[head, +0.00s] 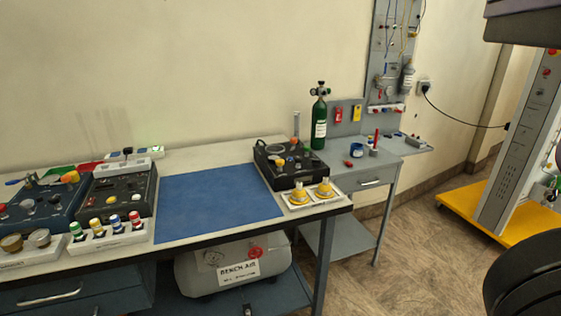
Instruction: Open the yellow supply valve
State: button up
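I cannot single out the yellow supply valve with certainty. A yellow-orange knob (70,177) sits on the blue panel unit (45,205) at the far left of the bench. A black panel unit (285,165) with a gauge, a small orange knob and other small fittings stands at the bench's right end. A green gas cylinder (319,122) with a dark valve head stands upright behind it. The settings of these knobs are too small to read. My gripper is not in view.
A blue mat (215,203) lies bare mid-bench. A tank labelled BENCH AIR (230,268) sits below. A yellow-based cabinet (510,150) stands right.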

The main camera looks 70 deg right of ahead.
aim_at(279, 162)
jog(key=z, duration=1.45)
